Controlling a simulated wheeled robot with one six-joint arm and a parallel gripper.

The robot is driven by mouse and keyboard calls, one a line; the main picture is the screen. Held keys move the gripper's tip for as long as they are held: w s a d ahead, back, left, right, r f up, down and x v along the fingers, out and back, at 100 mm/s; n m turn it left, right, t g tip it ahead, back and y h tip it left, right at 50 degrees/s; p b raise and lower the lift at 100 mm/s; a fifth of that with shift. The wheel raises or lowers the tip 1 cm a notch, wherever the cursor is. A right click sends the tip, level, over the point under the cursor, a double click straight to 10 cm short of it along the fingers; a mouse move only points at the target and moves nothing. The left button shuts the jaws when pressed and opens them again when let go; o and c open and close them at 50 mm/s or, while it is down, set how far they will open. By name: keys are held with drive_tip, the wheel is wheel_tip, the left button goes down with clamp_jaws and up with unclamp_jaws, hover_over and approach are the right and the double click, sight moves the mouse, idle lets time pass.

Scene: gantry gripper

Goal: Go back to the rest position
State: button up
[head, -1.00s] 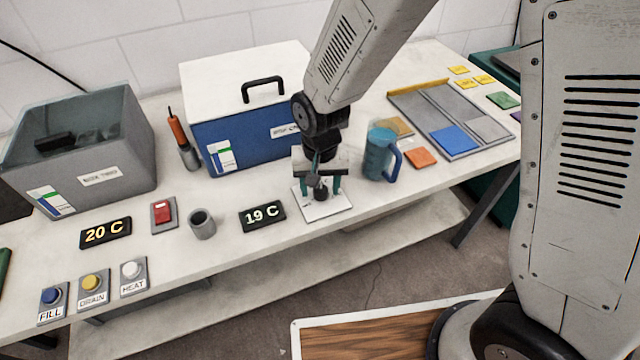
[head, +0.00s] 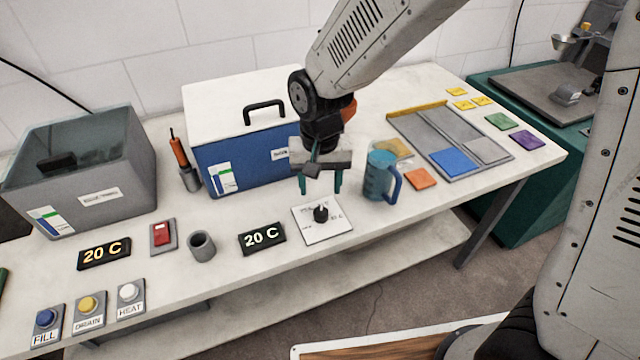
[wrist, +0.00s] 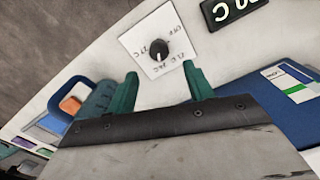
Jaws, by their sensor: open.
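My gripper (head: 320,184) is open and empty, its two green fingers pointing down above the table, just behind a white dial plate (head: 333,229) with a black knob (head: 321,213). The fingers are apart from the knob. In the wrist view my gripper (wrist: 160,84) shows its two green fingers spread, with the knob (wrist: 160,52) on its plate beyond them. The display beside the plate (head: 262,237) reads 20 C.
A blue cooler box (head: 235,165) with a white lid stands behind my gripper. A blue mug (head: 380,176) stands close to the right. A grey tray (head: 440,128) lies farther right. A grey cup (head: 202,247) and a grey bin (head: 130,165) are to the left.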

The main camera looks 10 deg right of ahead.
drive_tip(key=shift+s+d+n, duration=0.15)
drive_tip(key=shift+s+n, duration=0.15)
drive_tip(key=s+d+r+t, duration=0.1)
drive_tip(key=s+d+r, duration=1.6)
drive_tip(key=s+d, duration=0.2)
drive_tip(key=shift+d+r, duration=0.25)
drive_tip(key=shift+d, duration=0.5)
